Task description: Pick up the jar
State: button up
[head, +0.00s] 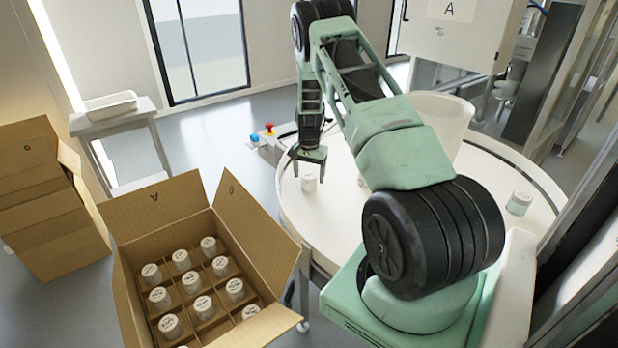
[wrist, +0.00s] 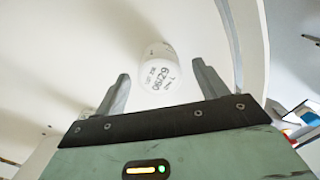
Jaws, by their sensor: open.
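A small white jar (head: 309,182) stands on the round white table (head: 350,222) near its left edge. In the wrist view the jar (wrist: 158,72) shows its pale lid with dark printed text. It lies ahead of and between the two fingers. My gripper (head: 308,164) is above the jar in the head view, pointing down. In the wrist view my gripper (wrist: 160,88) is open, with a finger on each side and a gap between each finger and the jar. Whether the fingertips reach down beside the jar is hard to tell.
An open cardboard box (head: 285,262) with dividers holds several similar jars at the front left. Another jar (head: 519,203) stands at the table's right side. A small white side table (head: 112,120) carries a tray.

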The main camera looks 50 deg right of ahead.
jog(key=shift+f, duration=0.75)
jog(key=shift+c, duration=0.2)
jog(key=c, duration=1.1)
jog(key=shift+o, duration=0.2)
jog(key=shift+r, duration=0.1)
